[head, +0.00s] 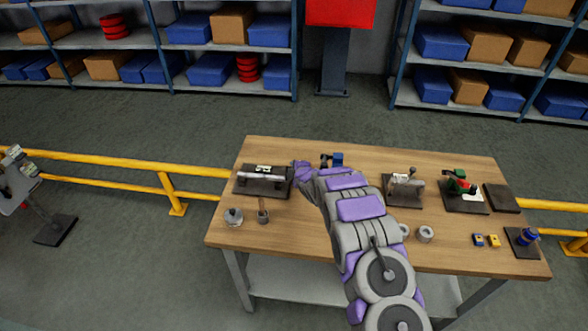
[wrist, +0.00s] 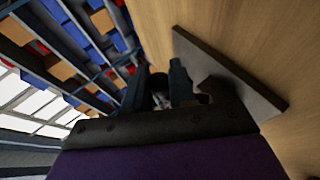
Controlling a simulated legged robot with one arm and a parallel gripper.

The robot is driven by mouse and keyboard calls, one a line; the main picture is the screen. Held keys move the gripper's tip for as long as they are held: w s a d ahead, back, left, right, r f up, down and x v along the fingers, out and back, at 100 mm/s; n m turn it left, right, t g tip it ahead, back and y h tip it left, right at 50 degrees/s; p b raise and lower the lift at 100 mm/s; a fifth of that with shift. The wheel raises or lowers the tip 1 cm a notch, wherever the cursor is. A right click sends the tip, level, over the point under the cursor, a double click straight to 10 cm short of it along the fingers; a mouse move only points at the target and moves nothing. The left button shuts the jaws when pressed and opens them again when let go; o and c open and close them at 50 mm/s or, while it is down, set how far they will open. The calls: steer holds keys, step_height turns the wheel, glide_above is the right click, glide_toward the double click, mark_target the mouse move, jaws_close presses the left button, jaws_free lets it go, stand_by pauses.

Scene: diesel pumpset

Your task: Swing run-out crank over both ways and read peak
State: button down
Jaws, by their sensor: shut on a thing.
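A run-out fixture (head: 262,187), a dark base plate with a pale horizontal shaft on it, sits at the left of the workbench. My gripper (head: 296,174) is at the fixture's right end, its jaws mostly hidden by my own wrist in the head view. In the wrist view my gripper (wrist: 160,92) has two dark fingers on either side of a small greyish part, which I take for the crank. The crank's angle cannot be made out. A dark plate edge (wrist: 230,75) lies right of the fingers. No dial reading is legible.
The workbench (head: 300,245) also bears a small blue item (head: 335,160), a grey fixture (head: 403,190), a green and red fixture (head: 460,190) and small metal parts (head: 234,216) near the front left. A yellow rail (head: 130,158) runs behind.

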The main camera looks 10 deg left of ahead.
steer(key=shift+s+f, duration=0.15)
steer(key=shift+f, duration=0.15)
steer(key=c, duration=1.3)
jaws_free()
steer(key=o, duration=0.3)
steer(key=shift+r, duration=0.2)
steer(key=shift+r, duration=0.1)
steer(key=v, duration=1.7)
steer(key=shift+p, duration=0.3)
steer(key=shift+d, duration=0.1)
